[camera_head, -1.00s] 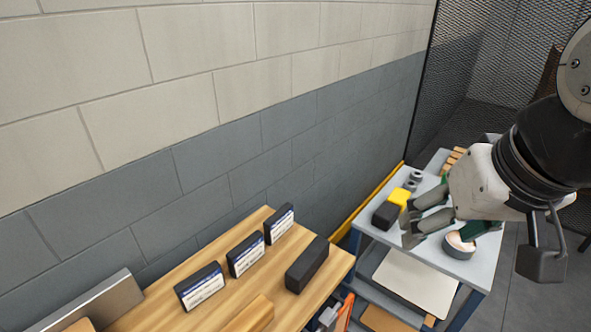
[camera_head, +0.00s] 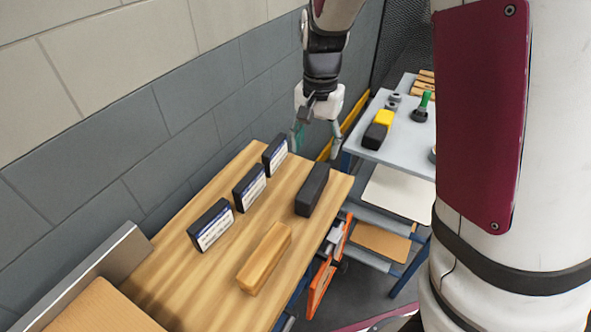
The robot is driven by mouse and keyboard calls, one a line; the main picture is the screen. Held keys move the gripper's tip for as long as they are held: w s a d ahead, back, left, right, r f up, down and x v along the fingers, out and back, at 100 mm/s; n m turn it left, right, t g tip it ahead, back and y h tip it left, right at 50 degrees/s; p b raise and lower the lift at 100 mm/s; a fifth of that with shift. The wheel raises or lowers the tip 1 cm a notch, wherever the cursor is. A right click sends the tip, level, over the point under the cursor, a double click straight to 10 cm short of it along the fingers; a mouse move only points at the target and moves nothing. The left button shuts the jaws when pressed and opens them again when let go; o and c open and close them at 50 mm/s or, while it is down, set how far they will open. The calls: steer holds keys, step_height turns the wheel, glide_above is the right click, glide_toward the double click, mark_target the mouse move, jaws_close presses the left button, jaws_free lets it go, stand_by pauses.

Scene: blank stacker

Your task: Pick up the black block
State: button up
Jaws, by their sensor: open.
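A long plain black block (camera_head: 313,190) lies on the wooden bench top (camera_head: 172,288) near its right edge. My gripper (camera_head: 317,147) is open and empty, pointing down with its fingers spread. In the picture it appears just above the block's far end, apart from it. How high it is over the bench is hard to tell. A second black block (camera_head: 375,136) with a yellow piece (camera_head: 384,118) at its far end sits on the grey cart (camera_head: 391,153) at the right.
Black blocks with white labels (camera_head: 249,188) stand in a row along the wall side. A wooden block (camera_head: 265,258) lies nearer, and a metal plate (camera_head: 100,275) stands at left. The brick wall (camera_head: 120,150) borders the bench.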

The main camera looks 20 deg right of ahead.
mark_target(314, 180)
step_height(314, 180, down, 8)
steer(key=shift+r, duration=0.1)
steer(key=shift+w+d+f, duration=0.1)
steer(key=shift+w+f, duration=0.05)
steer(key=shift+f, duration=2.9)
jaws_close()
